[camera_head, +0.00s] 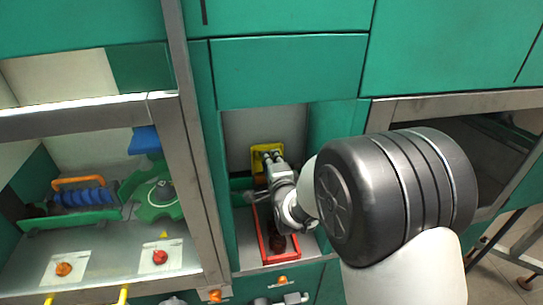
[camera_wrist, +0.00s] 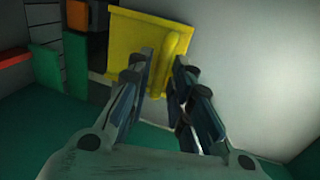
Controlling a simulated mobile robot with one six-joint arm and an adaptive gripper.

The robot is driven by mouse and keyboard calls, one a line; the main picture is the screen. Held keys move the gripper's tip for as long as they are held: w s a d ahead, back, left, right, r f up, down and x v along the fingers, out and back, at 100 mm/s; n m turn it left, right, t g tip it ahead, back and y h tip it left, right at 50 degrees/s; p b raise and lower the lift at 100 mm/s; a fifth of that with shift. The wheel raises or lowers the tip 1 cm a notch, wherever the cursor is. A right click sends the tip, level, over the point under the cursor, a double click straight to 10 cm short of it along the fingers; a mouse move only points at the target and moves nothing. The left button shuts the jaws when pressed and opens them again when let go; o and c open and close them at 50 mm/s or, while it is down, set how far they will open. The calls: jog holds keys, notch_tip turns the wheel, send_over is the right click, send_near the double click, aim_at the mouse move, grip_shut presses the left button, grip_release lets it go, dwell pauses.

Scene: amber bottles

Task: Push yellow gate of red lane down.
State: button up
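The yellow gate (camera_head: 262,149) stands in the niche of the green cabinet, at the back end of the red lane (camera_head: 264,246). In the wrist view the yellow gate (camera_wrist: 133,40) is a flat plate with a raised upright bar (camera_wrist: 173,50). My gripper (camera_wrist: 164,60) is open, its two fingers apart, with the tips close to the gate's bar. I cannot tell whether they touch it. In the head view my gripper (camera_head: 270,156) reaches into the niche from the right, and hides the lower part of the gate and part of the lane.
A dark bottle (camera_head: 278,242) is in the red lane. Green niche walls stand close on both sides. Green cabinet doors (camera_head: 288,70) are above.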

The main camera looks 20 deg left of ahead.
jog(key=shift+x, duration=1.05)
jog(key=shift+c, duration=0.6)
grip_shut()
